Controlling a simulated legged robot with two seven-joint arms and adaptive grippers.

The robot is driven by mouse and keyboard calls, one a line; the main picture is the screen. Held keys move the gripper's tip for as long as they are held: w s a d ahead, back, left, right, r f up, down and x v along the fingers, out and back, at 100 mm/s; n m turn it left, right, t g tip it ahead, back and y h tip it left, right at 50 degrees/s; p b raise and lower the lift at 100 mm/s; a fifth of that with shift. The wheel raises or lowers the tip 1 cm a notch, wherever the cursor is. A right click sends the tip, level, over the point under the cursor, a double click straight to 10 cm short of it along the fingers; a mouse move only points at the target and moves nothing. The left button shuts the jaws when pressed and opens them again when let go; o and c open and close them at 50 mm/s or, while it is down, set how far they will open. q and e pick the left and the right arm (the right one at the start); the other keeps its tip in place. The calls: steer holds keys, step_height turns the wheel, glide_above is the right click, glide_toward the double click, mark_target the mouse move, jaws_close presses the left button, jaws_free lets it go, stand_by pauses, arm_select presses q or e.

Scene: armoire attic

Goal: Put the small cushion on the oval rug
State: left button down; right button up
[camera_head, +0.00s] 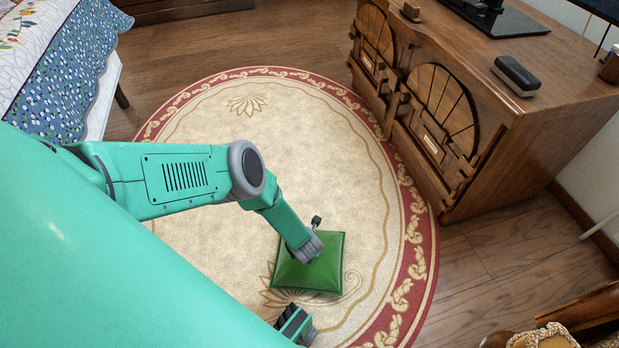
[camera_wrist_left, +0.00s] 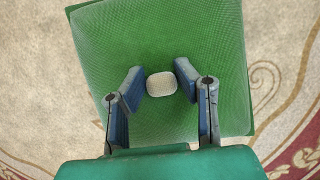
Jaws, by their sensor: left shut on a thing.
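The small green cushion (camera_head: 326,273) is over the lower right part of the oval rug (camera_head: 215,115), inside its red border. I cannot tell whether it touches the rug or hangs just above it. My left gripper (camera_head: 308,248) reaches down onto the cushion. In the left wrist view, the cushion (camera_wrist_left: 200,35) fills most of the picture behind the fingers. The left gripper (camera_wrist_left: 160,82) is shut on the cushion at a pale rounded patch between the blue finger pads.
A wooden cabinet (camera_head: 500,130) stands right of the rug, with a dark oblong object (camera_head: 515,75) on top. A bed with a patterned cover (camera_head: 60,75) is at upper left. A carved wooden chair (camera_head: 570,325) is at lower right. The rug's middle is clear.

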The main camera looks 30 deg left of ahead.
arm_select(q)
steer(key=shift+a+f, duration=0.1)
steer(key=c, duration=1.2)
jaws_free()
steer(key=shift+a, duration=0.1)
steer(key=shift+f, duration=0.1)
arm_select(e)
steer(key=shift+a+r, duration=0.1)
steer(key=shift+a, duration=0.2)
steer(key=shift+d, duration=0.1)
arm_select(q)
steer(key=shift+s+r, duration=0.1)
steer(key=shift+r, duration=0.2)
steer(key=p+v, duration=0.7)
steer(key=v, duration=0.4)
steer(key=shift+s+r+p, duration=0.15)
steer(key=shift+r+p, duration=0.15)
steer(key=shift+p, duration=0.1)
arm_select(e)
step_height(320, 180, up, 8)
arm_select(q)
steer(key=shift+d, duration=0.2)
